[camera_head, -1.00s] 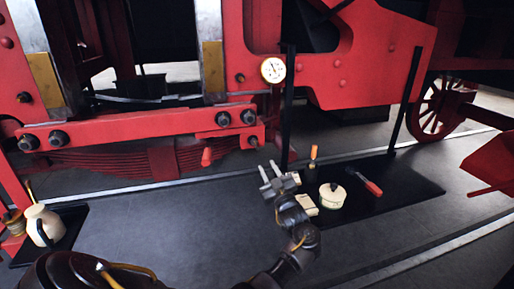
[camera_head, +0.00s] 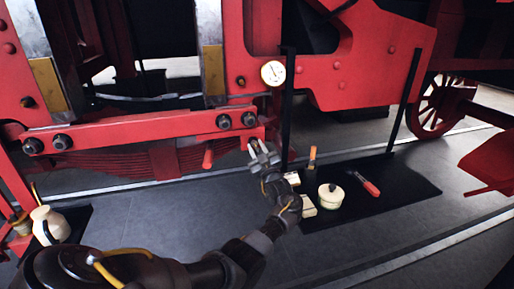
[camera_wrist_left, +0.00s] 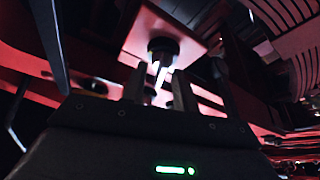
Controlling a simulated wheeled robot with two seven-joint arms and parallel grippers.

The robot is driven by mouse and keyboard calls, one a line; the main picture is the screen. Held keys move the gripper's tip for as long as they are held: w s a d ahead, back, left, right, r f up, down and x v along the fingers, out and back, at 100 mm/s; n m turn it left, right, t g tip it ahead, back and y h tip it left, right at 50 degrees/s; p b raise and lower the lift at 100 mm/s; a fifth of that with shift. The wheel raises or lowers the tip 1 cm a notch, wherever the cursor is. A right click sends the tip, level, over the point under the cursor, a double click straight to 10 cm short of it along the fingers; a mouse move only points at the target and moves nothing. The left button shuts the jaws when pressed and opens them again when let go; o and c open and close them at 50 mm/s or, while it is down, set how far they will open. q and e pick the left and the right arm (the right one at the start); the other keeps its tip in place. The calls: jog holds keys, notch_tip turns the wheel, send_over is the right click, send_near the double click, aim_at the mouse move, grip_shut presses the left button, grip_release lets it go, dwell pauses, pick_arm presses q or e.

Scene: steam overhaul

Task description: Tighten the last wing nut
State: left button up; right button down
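My left gripper (camera_head: 262,147) is raised just below the right end of the red beam (camera_head: 140,131). Its two fingers are apart, with nothing visibly held. In the left wrist view, the fingers (camera_wrist_left: 157,92) point up toward a dark round fastener (camera_wrist_left: 163,46) on a pale reddish plate (camera_wrist_left: 165,28). A bright narrow piece shows between the fingers below it; I cannot tell what it is. The fastener seems ahead of the fingertips, not between them. I cannot make out a wing nut's shape for certain. My right gripper is not in view.
A black mat (camera_head: 405,190) holds a cream round tin (camera_head: 331,196), a red-handled tool (camera_head: 370,187), an orange-handled tool (camera_head: 312,155) and cream blocks (camera_head: 307,206). Black posts (camera_head: 404,105) rise beside it. A gauge (camera_head: 273,73) and a cream jug (camera_head: 49,225) also show. The floor between is clear.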

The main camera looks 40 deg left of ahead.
pick_arm(q)
jog(key=shift+c, duration=0.3)
grip_shut()
jog(key=m+t+h+p, duration=0.2)
jog(key=m+p, duration=0.1)
jog(key=m, duration=0.3)
jog(key=m+t+h+p, duration=0.2)
jog(key=m+p, duration=0.2)
jog(key=m, duration=0.2)
jog(key=m+t+h+p, duration=0.2)
jog(key=m+p, duration=0.2)
jog(key=m, duration=0.2)
jog(key=shift+s+r, duration=0.1)
jog(key=m+h+p, duration=0.1)
jog(key=m, duration=0.2)
jog(key=shift+a+m+t+h, duration=0.1)
jog(key=shift+m+t+h, duration=0.2)
jog(key=shift+h, duration=0.1)
jog(key=m+h, duration=0.1)
jog(key=m, duration=0.2)
jog(key=m+g+h, duration=0.1)
jog(key=m, duration=0.1)
jog(key=shift+m+p, duration=0.35)
jog(key=shift+m, duration=0.05)
